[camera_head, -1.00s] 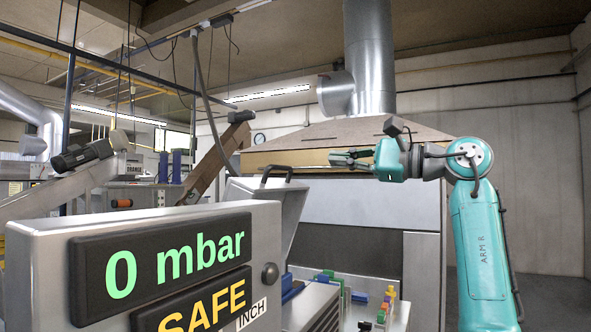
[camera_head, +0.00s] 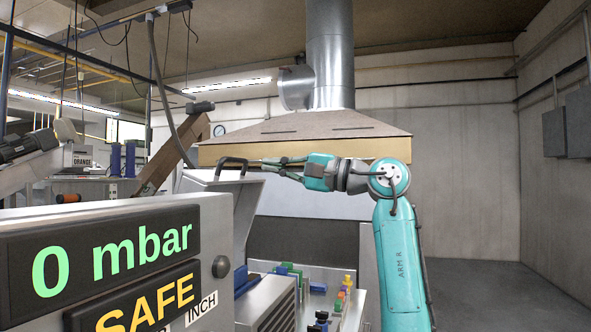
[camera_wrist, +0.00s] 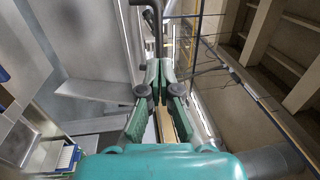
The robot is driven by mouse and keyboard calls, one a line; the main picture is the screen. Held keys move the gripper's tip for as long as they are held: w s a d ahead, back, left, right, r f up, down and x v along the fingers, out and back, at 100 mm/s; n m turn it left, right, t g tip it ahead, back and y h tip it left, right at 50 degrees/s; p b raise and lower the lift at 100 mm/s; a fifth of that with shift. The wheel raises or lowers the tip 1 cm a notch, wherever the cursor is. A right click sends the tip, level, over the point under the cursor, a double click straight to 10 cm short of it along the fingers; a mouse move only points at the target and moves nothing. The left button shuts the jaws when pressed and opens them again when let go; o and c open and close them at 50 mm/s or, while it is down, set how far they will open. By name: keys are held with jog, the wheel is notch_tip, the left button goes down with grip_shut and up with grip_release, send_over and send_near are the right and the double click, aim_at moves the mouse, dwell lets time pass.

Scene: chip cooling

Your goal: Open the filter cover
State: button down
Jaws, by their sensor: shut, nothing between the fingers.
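The filter cover (camera_head: 247,205) is a light grey lid with a black bar handle (camera_head: 231,161) on top. It stands raised and tilted behind the grey display housing. My gripper (camera_head: 266,161) is shut and empty, pointing left just right of the handle. Whether its tips touch the handle is unclear. In the wrist view my gripper (camera_wrist: 160,64) shows its green fingers together, with the dark handle bar (camera_wrist: 155,20) just beyond them.
The display housing (camera_head: 215,230) fills the lower left, reading "0 mbar" and "SAFE". Coloured parts (camera_head: 346,283) stand in an open bay below my arm. A metal hood with a duct (camera_head: 330,60) is behind. Open floor lies at right.

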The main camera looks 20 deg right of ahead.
aim_at(239, 160)
jog(key=shift+x, duration=2.85)
jog(key=shift+a, duration=0.1)
jog(key=shift+g+h, duration=0.7)
jog(key=shift+h, duration=0.2)
jog(key=w+a+r, duration=0.3)
jog(key=a, duration=0.1)
jog(key=shift+a, duration=0.1)
jog(key=r+x, duration=0.1)
jog(key=x, duration=0.6)
jog(key=shift+r, duration=0.25)
jog(key=shift+a, duration=0.1)
